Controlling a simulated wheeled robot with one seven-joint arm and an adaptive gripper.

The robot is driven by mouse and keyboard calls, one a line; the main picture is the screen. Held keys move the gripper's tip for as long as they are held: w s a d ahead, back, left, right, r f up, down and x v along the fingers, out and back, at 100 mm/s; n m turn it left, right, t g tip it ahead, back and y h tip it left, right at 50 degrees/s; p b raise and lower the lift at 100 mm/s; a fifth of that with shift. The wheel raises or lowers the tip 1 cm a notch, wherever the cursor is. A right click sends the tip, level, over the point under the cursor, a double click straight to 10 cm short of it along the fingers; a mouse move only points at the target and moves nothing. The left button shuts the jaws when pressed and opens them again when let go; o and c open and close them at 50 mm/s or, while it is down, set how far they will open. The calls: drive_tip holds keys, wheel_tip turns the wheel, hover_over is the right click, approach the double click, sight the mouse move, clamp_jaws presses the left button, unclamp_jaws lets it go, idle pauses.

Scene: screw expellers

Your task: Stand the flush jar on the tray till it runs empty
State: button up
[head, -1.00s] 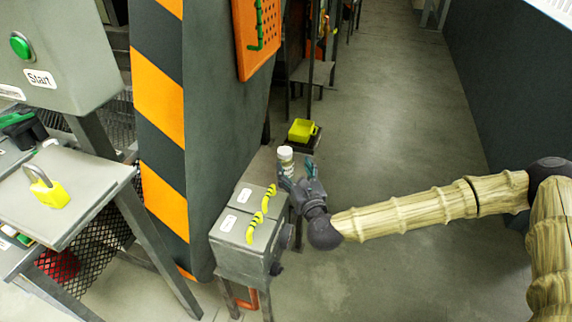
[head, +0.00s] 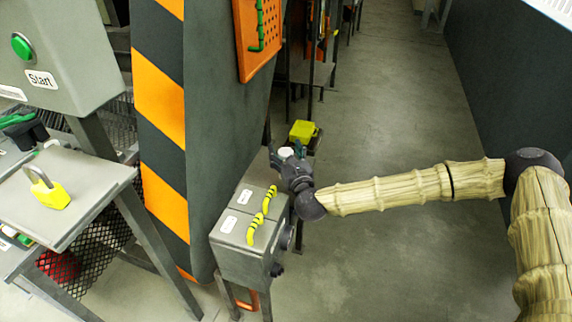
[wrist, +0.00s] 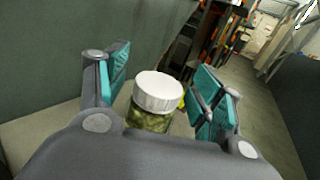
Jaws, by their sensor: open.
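The jar has a white lid and green contents in the wrist view (wrist: 157,92). In the head view only its white lid (head: 285,153) shows clearly, at my gripper. My gripper (wrist: 163,80) is open, with one teal-padded finger on each side of the jar. Gaps show between the jar and both pads, more on the right. The jar looks upright; its base is hidden behind my gripper's body. A pale flat surface (wrist: 40,132) lies beside it; I cannot tell whether this is the tray or whether the jar rests on it.
A yellow bin (head: 302,130) stands just beyond the jar. A grey box (head: 245,235) with yellow-black handles stands nearer. A dark striped panel (head: 215,120) rises on the left. The aisle floor (head: 400,110) to the right is clear.

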drive_tip(key=shift+c, duration=0.4)
clamp_jaws()
